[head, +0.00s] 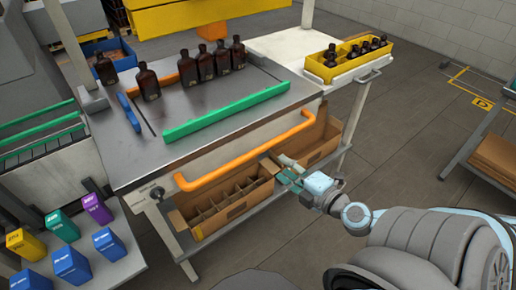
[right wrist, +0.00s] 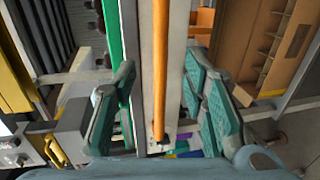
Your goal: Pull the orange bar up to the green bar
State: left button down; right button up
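The orange bar (head: 245,157) is a long handle with bent ends, running along the front edge of the steel worktable. The green bar (head: 226,110) lies on the tabletop, roughly parallel to it and farther back. My right gripper (head: 287,171) is in front of the table, below the right part of the orange bar in the head view. In the right wrist view its teal-padded fingers are spread wide, and the orange bar (right wrist: 161,70) shows between them with gaps on both sides. The green bar (right wrist: 111,35) shows at left there. My left gripper is not in view.
Several amber bottles (head: 148,83) stand on the table behind the green bar, near a blue bar (head: 128,112). Divided cardboard boxes (head: 222,200) sit on the shelf below. A yellow crate of bottles (head: 348,59) is at right. Colored boxes (head: 71,265) stand at lower left.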

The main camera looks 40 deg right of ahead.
aim_at(262, 152)
jog(key=x, duration=0.6)
jog(key=shift+w+d, duration=0.15)
jog(key=shift+d, duration=0.25)
jog(key=b+x, duration=0.1)
jog(key=x, duration=0.4)
jog(key=shift+w+a+f, duration=0.15)
jog(key=shift+w+f, duration=0.05)
jog(key=shift+w, duration=0.05)
jog(key=shift+w+b, duration=0.4)
jog(key=shift+w, duration=0.05)
jog(key=shift+c, duration=0.5)
grip_shut()
